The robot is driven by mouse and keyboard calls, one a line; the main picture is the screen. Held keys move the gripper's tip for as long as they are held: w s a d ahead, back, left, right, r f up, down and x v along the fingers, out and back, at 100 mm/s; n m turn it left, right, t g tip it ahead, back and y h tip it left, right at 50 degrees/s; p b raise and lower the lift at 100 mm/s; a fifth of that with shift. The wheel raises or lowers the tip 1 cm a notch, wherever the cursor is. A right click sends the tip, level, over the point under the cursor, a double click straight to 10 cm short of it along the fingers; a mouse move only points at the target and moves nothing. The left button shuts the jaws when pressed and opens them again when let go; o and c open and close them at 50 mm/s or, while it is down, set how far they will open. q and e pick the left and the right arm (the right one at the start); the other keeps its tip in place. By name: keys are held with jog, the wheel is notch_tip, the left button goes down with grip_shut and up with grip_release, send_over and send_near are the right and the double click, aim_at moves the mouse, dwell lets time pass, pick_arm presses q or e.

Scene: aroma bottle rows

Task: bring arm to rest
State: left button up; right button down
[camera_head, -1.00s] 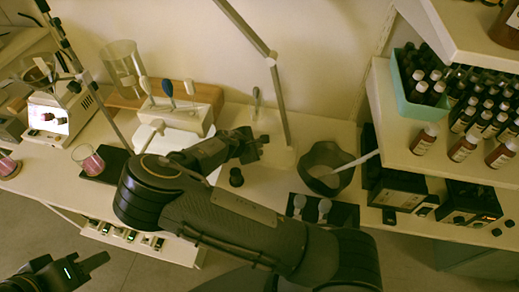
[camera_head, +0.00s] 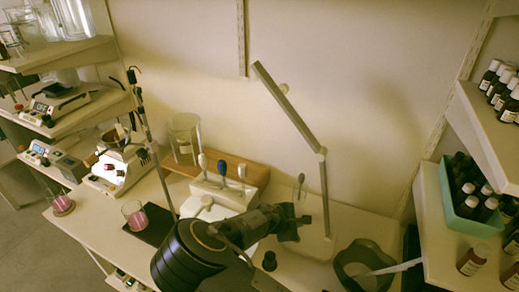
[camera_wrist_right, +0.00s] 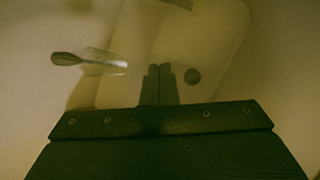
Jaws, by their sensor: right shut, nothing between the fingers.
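My right arm reaches in from the bottom of the head view over the bench. Its gripper (camera_head: 300,221) is in front of the white lamp stand's base and holds nothing. In the right wrist view the two fingers (camera_wrist_right: 160,72) lie side by side, shut and empty. My left gripper is out of view.
A dark bowl (camera_head: 352,262) with a pale pestle stands right of my gripper. A tool holder (camera_head: 224,191), a glass of pink liquid (camera_head: 135,215) and a glass jar (camera_head: 184,138) are to the left. Shelves with brown bottles (camera_head: 473,260) stand at right, equipment shelves (camera_head: 82,58) at left.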

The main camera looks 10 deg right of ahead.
jog(key=s+a+r+m+g+y, duration=0.1)
jog(key=s+m+g+y, duration=0.4)
jog(key=s+m, duration=0.4)
jog(key=s+a+r+m+t+y, duration=0.2)
jog(key=s+r+m+t+y, duration=0.4)
jog(key=s+r, duration=1.3)
jog(key=shift+s+a+r+m+y, duration=0.15)
jog(key=shift+a+r+m+y, duration=0.2)
jog(key=shift+r+m, duration=0.35)
jog(key=shift+d+f, duration=0.1)
